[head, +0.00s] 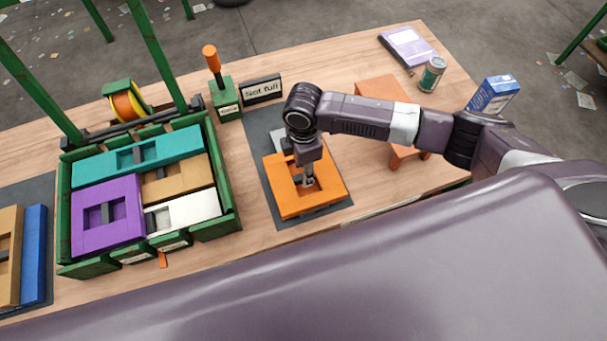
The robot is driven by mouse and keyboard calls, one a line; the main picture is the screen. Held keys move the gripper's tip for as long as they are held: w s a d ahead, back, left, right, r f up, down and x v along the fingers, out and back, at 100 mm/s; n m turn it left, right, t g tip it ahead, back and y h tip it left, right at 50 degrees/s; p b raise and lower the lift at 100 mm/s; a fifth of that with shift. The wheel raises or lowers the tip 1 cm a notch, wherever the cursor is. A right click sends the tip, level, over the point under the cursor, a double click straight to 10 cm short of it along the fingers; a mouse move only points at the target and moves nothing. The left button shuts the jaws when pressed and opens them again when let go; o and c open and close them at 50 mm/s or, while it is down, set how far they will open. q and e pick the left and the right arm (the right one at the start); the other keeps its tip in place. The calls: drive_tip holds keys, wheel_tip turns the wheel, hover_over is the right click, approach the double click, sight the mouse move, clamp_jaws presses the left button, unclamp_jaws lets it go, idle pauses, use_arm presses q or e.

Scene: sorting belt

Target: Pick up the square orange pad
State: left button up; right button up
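The square orange pad (281,201) lies on a dark grey mat (263,140) in the middle of the table. It has a recess in its centre with a raised bar in it. My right gripper (309,181) comes down from above into the recess, at the bar. Its fingers look close around the bar, but they are small and partly hidden, so I cannot tell whether they are shut on it. My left gripper is out of view.
A green crate (235,217) at left holds purple, teal, tan and white pads. A green lever box (226,101) and a "Not full" sign (262,89) stand behind. An orange stand (381,88), a can (432,74) and a blue carton (493,94) are at right.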

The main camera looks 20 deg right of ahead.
drive_tip(key=shift+f, duration=1.45)
drive_tip(key=shift+c, duration=0.3)
drive_tip(key=shift+w, duration=0.1)
clamp_jaws()
